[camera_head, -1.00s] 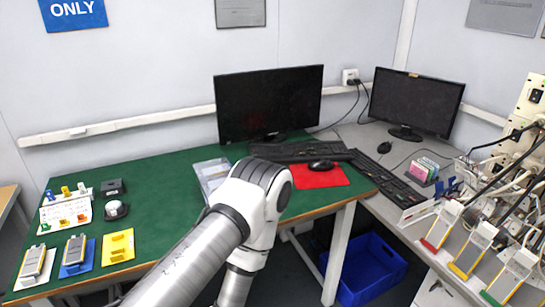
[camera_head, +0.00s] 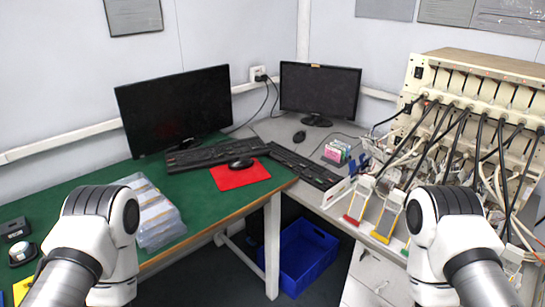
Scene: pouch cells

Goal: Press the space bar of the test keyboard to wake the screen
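A black keyboard (camera_head: 215,155) lies on the green-topped table in front of the left monitor (camera_head: 175,108). A second black keyboard (camera_head: 306,168) lies on the grey bench in front of the right monitor (camera_head: 320,90), close to the test rack. I cannot read a label on either keyboard. Both screens are dark. My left arm stands at the lower left and my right arm at the lower right, in front of the rack. Both grippers are outside the picture, and neither arm covers a keyboard.
A black mouse (camera_head: 241,162) sits on a red mat (camera_head: 252,178). Another mouse (camera_head: 299,136) lies near the right monitor. A cabled test rack (camera_head: 470,68) fills the right side. A blue bin (camera_head: 300,262) stands below.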

